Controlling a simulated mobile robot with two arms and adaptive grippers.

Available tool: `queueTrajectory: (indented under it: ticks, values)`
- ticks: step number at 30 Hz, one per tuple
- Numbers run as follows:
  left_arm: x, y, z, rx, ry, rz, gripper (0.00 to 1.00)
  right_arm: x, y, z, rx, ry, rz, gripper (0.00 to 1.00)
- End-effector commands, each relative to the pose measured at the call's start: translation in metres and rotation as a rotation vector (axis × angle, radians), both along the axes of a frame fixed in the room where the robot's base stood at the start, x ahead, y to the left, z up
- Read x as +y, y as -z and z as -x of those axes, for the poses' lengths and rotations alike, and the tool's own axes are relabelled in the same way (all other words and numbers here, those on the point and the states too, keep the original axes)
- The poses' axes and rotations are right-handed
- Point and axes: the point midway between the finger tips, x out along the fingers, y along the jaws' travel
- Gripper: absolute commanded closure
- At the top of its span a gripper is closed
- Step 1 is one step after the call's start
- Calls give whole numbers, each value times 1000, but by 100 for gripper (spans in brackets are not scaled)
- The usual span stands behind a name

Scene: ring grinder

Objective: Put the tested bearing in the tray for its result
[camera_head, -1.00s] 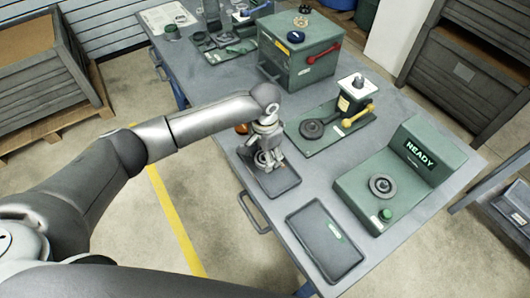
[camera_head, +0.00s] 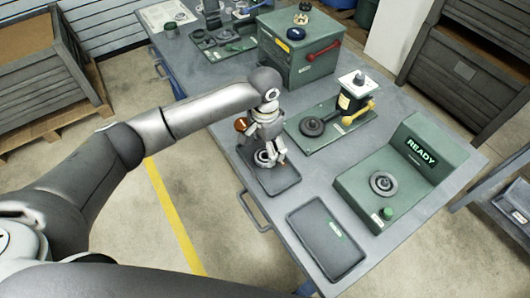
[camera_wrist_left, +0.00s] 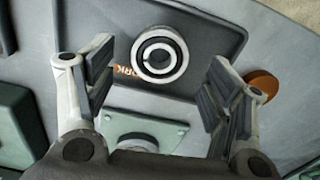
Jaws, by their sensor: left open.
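A metal bearing ring (camera_wrist_left: 160,36) lies flat in a dark tray (camera_wrist_left: 218,38) with orange lettering, partly hidden, ending in "RK". In the head view this tray (camera_head: 284,183) is on the table's near edge, with the bearing (camera_head: 262,158) at its far end. My left gripper (camera_head: 268,153) is above it. A second dark tray (camera_head: 325,240) with a green label is empty. The green tester (camera_head: 350,187) reads READY and has a grey round seat (camera_head: 383,184).
A green plate (camera_head: 325,141) with a grey disc and a yellow-handled device (camera_head: 352,98) lies beyond the tray. A green box (camera_head: 300,62) with a red lever stands further back. An orange round object (camera_wrist_left: 262,84) is close beside the gripper. Bare table separates the two trays.

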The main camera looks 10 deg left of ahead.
Motion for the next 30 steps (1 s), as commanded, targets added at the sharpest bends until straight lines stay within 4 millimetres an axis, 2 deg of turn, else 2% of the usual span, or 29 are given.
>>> queueTrajectory:
  ticks: [6, 12, 18, 30]
  values:
    - [-1, -47, -1, -5, 1, 2, 25, 0, 14, 0, 0, -1, 0, 100]
    - [-1, -78, -1, -2, -1, 1, 25, -1, 19, 0, 0, -1, 1, 100]
    - [-1, -90, 0, -1, 0, 1, 25, -1, 20, 0, 0, -1, 1, 100]
    - [-1, -90, 0, 1, 0, 1, 25, -1, 20, 0, 0, -1, 1, 100]
